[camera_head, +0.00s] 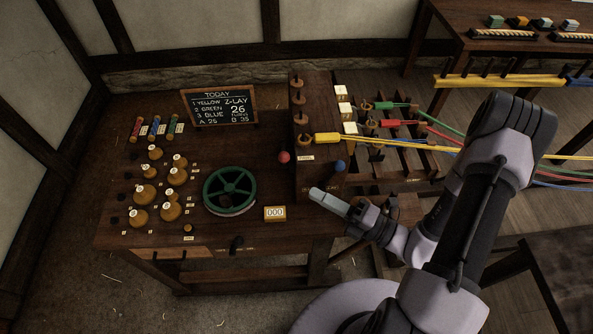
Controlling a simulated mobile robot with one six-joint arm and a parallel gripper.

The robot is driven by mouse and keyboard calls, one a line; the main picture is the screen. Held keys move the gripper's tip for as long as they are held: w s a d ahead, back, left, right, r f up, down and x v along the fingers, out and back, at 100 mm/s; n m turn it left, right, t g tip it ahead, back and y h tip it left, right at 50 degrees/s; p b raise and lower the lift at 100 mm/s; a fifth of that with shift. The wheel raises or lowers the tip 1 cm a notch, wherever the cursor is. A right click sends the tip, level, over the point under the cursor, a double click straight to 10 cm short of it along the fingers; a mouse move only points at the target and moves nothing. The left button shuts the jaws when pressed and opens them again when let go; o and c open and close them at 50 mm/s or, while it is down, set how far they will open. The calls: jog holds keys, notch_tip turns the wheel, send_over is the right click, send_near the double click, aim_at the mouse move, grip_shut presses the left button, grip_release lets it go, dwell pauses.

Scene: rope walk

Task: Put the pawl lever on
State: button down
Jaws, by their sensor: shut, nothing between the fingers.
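I cannot tell for certain which part is the pawl lever. A red ball knob (284,157) stands at the left foot of the dark upright headstock (311,110). A blue ball knob (340,165) stands at its right front corner. Whether either belongs to the pawl lever is too small to tell. My gripper (318,196) is shut and empty, in front of the headstock, below and left of the blue knob in the picture. It appears apart from both knobs. My gripper and forearm hide part of the bench's right front edge.
A green handwheel (229,188) and a white counter (275,213) are on the bench (130,232). Several wooden bobbins (146,193) stand at left, with a chalkboard (220,105) behind. Yellow, green and red strands (440,147) run right from the headstock.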

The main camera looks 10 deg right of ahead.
aim_at(284, 161)
jog(key=w+a+r, duration=0.1)
jog(key=w+a, duration=0.4)
jog(key=w, duration=0.2)
jog(key=shift+r+b, duration=0.2)
jog(key=shift+b, duration=0.25)
jog(key=shift+r, duration=0.1)
jog(key=shift+w+d+r+m+g+h+p, duration=0.1)
jog(key=shift+w+r+m+g+h+p, duration=0.75)
jog(key=shift+p, duration=2)
jog(key=shift+w+r+m+g+h+p, duration=0.25)
jog(key=shift+w+m+p, duration=1.1)
jog(key=shift+p, duration=1.45)
jog(key=shift+w+d+r+m+g+h+p, duration=0.1)
jog(key=shift+w+r+m+g+h+p, duration=0.7)
jog(key=shift+p, duration=2.05)
jog(key=shift+w+f+m+t, duration=0.25)
jog(key=shift+f+m+t, duration=0.05)
jog(key=shift+f, duration=0.1)
